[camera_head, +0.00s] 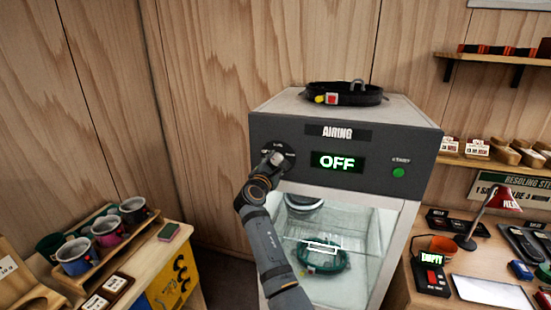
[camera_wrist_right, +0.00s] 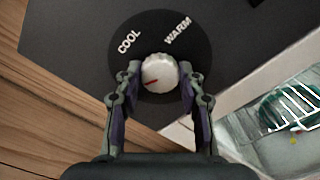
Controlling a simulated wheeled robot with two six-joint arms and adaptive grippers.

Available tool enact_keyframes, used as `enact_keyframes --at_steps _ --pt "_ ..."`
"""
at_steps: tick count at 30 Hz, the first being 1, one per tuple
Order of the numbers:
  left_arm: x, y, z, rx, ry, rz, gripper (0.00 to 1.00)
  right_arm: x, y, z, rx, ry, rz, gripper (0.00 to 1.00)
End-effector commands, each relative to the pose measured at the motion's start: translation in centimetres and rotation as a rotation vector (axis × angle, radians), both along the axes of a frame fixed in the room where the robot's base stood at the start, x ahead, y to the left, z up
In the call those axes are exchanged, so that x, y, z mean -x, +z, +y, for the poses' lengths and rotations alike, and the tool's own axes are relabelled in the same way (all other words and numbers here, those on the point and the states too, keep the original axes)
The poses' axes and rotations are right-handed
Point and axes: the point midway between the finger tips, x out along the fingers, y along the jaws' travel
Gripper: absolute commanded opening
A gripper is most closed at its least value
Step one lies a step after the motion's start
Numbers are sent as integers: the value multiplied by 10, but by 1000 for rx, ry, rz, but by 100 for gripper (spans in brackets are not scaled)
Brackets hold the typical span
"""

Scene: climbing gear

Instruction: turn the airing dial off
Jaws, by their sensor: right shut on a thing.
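The airing dial is a pale round knob (camera_wrist_right: 160,72) with a red mark, on a black disc (camera_wrist_right: 202,50) lettered COOL and WARM. In the right wrist view the red mark points to the lower left; any lettering there is hidden. The disc sits at the left of the dark AIRING panel (camera_head: 220,0) of the cabinet, whose green display (camera_head: 337,162) reads OFF. My right gripper (camera_wrist_right: 160,78) is shut on the knob, one finger on each side; it also shows in the head view (camera_head: 274,161). My left gripper is not in view.
A harness (camera_head: 345,96) lies on the cabinet top. Behind the glass below are a helmet-like green item (camera_head: 322,258) and a rack. A green START button (camera_head: 398,172) is at the panel's right. Mugs (camera_head: 75,257) stand on the left bench; a red lamp (camera_head: 490,205) stands right.

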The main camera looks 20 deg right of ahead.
Motion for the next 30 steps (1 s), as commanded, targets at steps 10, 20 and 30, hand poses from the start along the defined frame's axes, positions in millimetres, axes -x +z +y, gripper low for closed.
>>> enact_keyframes --at_steps 10,20,30 --pt "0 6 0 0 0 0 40 0 -4 0 52 0 42 7" --pt "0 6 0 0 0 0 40 0 -4 0 53 0 43 7" --pt "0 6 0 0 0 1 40 0 -2 0 53 0 39 62"
